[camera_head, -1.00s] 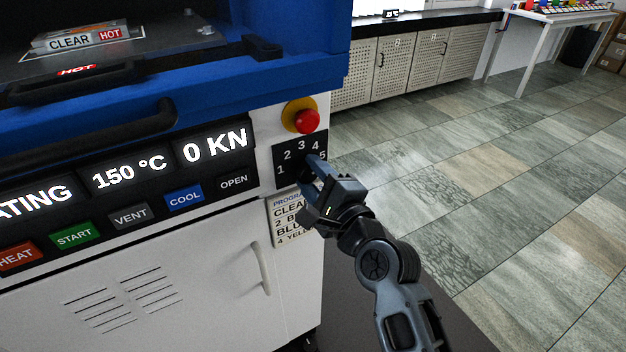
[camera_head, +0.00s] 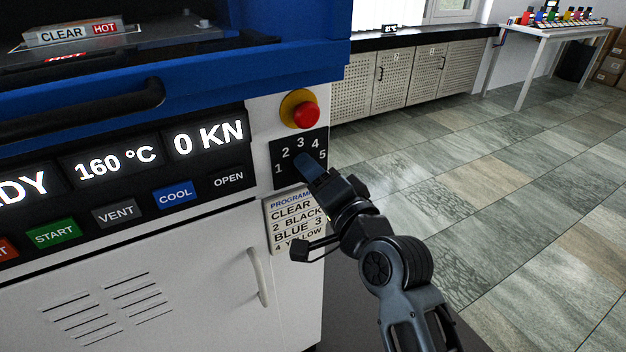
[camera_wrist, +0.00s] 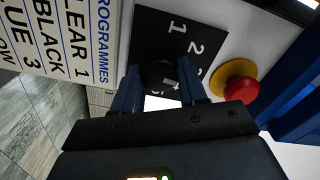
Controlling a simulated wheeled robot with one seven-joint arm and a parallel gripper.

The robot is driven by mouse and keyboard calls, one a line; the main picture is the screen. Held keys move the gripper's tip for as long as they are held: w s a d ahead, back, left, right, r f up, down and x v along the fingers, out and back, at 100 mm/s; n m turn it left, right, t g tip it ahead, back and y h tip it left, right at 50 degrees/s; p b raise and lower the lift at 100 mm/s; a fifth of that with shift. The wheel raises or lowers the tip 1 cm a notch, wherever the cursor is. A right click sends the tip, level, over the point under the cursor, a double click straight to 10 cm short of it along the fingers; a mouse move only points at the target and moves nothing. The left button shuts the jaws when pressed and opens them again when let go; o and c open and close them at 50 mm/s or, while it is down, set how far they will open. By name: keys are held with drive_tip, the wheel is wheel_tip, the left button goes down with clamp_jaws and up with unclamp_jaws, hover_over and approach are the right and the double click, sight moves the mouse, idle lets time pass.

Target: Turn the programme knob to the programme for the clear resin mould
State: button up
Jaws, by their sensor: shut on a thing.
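The programme knob (camera_wrist: 158,72) is a dark knob on a black dial plate (camera_head: 287,176) numbered 1 to 5, below the emergency stop. My gripper (camera_wrist: 160,92) is shut on the knob, one blue finger on each side. In the head view my gripper (camera_head: 306,166) covers the knob, and I cannot tell which number it points to. The programme card (camera_head: 293,222) below the dial lists CLEAR, 2 BLACK, BLUE 3 and 4 YELLOW. The wrist view shows CLEAR 1 on the card (camera_wrist: 62,38). A mould labelled CLEAR and HOT (camera_head: 72,33) lies in the press.
The red emergency stop (camera_head: 305,115) on its yellow collar is just above the dial. The press display (camera_head: 110,164) reads 160 °C and 0 KN, above a row of buttons. A door handle (camera_head: 258,277) is below the card. The floor to the right is clear.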

drive_tip(key=shift+a+f+n, duration=0.1)
drive_tip(key=shift+n, duration=0.5)
drive_tip(key=o, duration=1.1)
drive_tip(key=shift+c, duration=0.2)
drive_tip(key=b+v, duration=0.1)
drive_tip(key=v, duration=0.7)
drive_tip(key=shift+w, duration=0.1)
